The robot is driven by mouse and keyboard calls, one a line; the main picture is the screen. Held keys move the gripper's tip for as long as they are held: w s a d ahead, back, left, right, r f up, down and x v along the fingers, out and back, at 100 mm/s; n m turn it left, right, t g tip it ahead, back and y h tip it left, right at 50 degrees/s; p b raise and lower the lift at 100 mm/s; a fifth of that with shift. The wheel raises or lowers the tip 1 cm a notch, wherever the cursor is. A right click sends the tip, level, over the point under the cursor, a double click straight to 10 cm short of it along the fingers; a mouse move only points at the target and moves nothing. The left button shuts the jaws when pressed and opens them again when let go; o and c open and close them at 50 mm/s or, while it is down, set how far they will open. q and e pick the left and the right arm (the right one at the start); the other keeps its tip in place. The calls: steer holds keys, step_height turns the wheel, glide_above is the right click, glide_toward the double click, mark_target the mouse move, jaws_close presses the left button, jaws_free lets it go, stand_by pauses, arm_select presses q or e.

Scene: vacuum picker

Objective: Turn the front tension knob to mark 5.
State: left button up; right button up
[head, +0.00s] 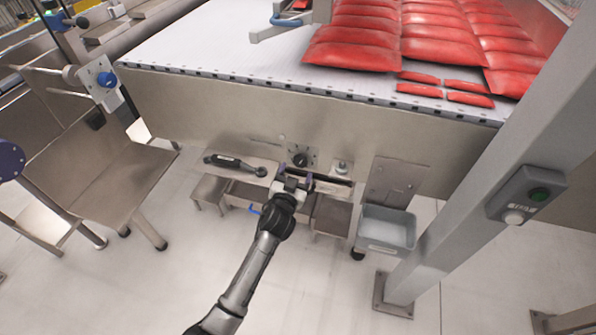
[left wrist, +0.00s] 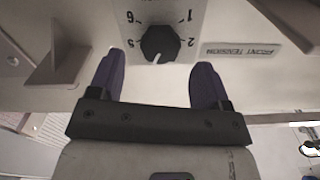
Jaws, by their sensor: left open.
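The front tension knob (left wrist: 161,43) is a black round knob on a pale dial plate, upside down in the left wrist view beside the label FRONT TENSION (left wrist: 240,50). Marks 1 and 2 show to its right, 5 and 6 to its left. A light pointer line seems to sit at the knob's lower edge, away from 5; the marks there are not visible. The knob also shows in the head view (head: 300,160) on the machine's front panel. My left gripper (left wrist: 160,68) is open and empty, its purple fingers just short of the knob, one towards each side.
A shelf with a black-handled tool (head: 235,164) lies left of the knob. A grey bin (head: 387,230) stands to the right, near a post (head: 450,180) with a button box (head: 526,194). Red packs (head: 355,45) lie on the white belt (head: 230,45) above.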

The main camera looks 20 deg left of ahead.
mark_target(299, 164)
arm_select(q)
steer(key=shift+w+a+b, duration=0.1)
steer(key=shift+w+b, duration=0.4)
steer(key=shift+w, duration=1)
steer(key=c, duration=0.9)
